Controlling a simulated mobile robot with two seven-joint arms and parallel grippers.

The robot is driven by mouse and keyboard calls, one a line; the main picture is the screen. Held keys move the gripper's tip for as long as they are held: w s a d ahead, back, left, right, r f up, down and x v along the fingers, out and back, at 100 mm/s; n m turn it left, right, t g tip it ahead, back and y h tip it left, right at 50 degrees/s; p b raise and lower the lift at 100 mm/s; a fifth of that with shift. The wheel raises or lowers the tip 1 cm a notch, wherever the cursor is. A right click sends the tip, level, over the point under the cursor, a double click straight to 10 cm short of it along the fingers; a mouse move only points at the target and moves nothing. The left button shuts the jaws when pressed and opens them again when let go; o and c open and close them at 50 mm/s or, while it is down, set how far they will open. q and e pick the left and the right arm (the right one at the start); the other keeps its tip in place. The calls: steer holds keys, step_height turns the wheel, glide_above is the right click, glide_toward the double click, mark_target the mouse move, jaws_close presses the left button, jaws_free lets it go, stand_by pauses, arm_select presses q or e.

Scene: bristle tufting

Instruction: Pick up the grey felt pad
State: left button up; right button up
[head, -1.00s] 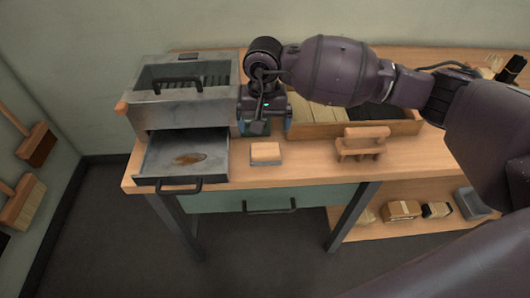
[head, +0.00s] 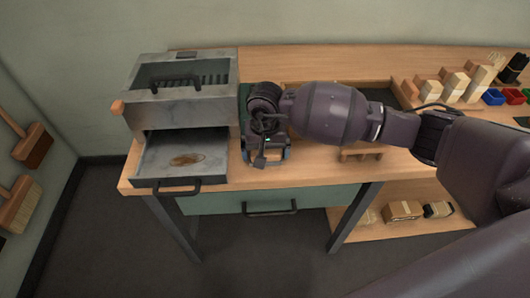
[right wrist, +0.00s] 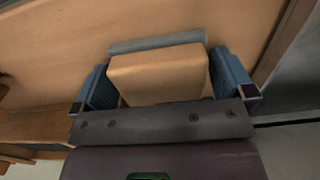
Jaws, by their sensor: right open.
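In the right wrist view a block with a tan wooden top (right wrist: 160,76) has a grey layer (right wrist: 155,42) along its far edge, which looks like the felt pad. My right gripper (right wrist: 164,80) is open, with one blue-padded finger on each side of the block. I cannot tell whether either finger touches it. My left gripper is not in view.
A grey metal unit (head: 185,108) with an open lower tray (head: 212,168) stands left of the gripper. A small wooden stand (head: 360,153) is to the right, partly behind my arm. Wooden blocks and coloured bins (head: 493,97) are at the back right.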

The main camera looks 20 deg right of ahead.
steer(key=shift+c, duration=0.3)
steer(key=c, duration=0.6)
steer(key=shift+r, duration=0.5)
step_height(320, 180, up, 19)
steer(key=p, duration=0.2)
